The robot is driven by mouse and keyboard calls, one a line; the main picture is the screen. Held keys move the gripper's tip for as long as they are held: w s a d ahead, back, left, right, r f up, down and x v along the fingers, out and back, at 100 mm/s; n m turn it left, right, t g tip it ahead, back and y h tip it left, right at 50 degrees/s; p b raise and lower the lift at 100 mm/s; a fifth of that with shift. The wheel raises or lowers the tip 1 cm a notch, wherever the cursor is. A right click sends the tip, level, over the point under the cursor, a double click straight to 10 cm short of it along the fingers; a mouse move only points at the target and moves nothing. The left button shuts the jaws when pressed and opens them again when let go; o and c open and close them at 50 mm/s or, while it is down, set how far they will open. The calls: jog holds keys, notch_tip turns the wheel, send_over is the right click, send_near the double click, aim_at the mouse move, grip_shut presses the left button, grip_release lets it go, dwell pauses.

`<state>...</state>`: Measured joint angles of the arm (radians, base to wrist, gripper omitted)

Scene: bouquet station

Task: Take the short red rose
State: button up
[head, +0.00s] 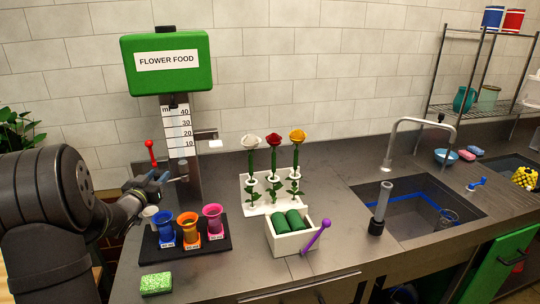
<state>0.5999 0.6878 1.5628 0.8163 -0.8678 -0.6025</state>
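A red rose (273,140) stands upright in the middle place of a white rack (254,208) on the counter, its green stem and leaves below the bloom. A white rose (251,142) stands on its left and a yellow-orange rose (297,136) on its right. The three look close in height. My gripper (165,180) is at the left, near the flower food dispenser and well apart from the roses. Its fingers are small and partly lost against the dark background, so I cannot tell whether they are open.
A dark tray (190,254) with several coloured cups lies before my gripper. A green sponge (156,284) is at the front edge. A white box (292,245) with green rolls and a purple-handled tool (317,236) stands before the rack. The green dispenser (168,82) hangs above. A sink (415,212) is right.

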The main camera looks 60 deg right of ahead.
aim_at(274, 157)
dwell(0.7)
jog(key=s+d+r+m+h, duration=0.1)
jog(key=s+r, duration=0.3)
jog(key=r, duration=1.1)
jog(key=s+d+f+n+t, duration=0.2)
jog(key=s+d, duration=0.6)
jog(key=s, duration=0.4)
jog(key=s+d+f+y, duration=0.1)
jog(key=s+d+f, duration=0.1)
jog(key=s+f, duration=0.5)
jog(key=s+d+f+y, duration=0.15)
jog(key=s+f, duration=0.25)
jog(key=s, duration=0.7)
jog(key=shift+g+h, duration=0.3)
jog(key=shift+h, duration=0.15)
jog(key=x, duration=1.2)
jog(key=shift+w+d, duration=0.15)
jog(key=x, duration=0.4)
jog(key=shift+f, duration=0.3)
jog(key=shift+w+d, duration=0.25)
jog(key=shift+d, duration=0.35)
